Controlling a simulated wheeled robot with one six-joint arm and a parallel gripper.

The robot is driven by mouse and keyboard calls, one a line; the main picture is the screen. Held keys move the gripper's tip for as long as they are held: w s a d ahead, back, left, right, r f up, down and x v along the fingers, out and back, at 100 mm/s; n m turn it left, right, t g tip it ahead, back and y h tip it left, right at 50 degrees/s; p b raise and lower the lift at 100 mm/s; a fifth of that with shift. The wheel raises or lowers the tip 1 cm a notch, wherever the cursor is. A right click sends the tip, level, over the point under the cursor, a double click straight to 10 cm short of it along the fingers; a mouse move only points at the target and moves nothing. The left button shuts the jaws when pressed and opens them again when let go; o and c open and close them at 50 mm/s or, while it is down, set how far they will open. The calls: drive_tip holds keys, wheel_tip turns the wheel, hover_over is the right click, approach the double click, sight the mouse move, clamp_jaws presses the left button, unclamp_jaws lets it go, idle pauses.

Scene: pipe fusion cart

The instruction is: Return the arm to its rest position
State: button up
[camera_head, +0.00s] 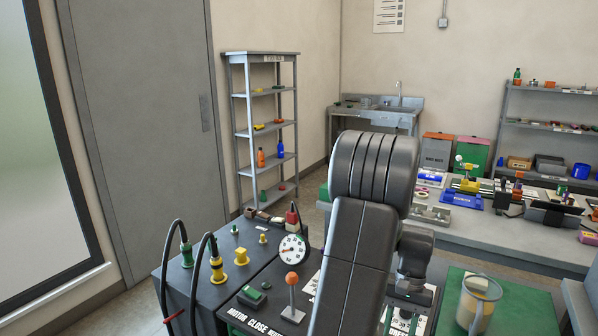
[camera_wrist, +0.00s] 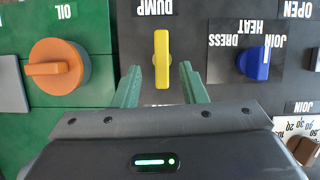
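My gripper (camera_wrist: 160,76) shows in the wrist view with its two green fingers apart. The yellow lever (camera_wrist: 161,58) under the DUMP label stands between the fingertips, with a gap on each side. I cannot tell the height of the fingers over the panel. In the head view my dark arm (camera_head: 360,230) reaches forward over the cart (camera_head: 255,268), and the fingers are hidden behind it or too small to make out.
An orange OIL knob (camera_wrist: 58,66) is left of the fingers, a blue knob (camera_wrist: 257,63) right. The cart carries an orange-topped lever (camera_head: 292,292), a gauge (camera_head: 293,249) and upright hoses (camera_head: 217,262). A clear container (camera_head: 478,303) stands right. A workbench (camera_head: 500,232) lies behind.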

drive_tip(key=x, duration=0.3)
drive_tip(key=shift+s+a+f, duration=0.1)
drive_tip(key=shift+s+f, duration=0.05)
drive_tip(key=shift+f, duration=0.15)
drive_tip(key=shift+r, duration=0.1)
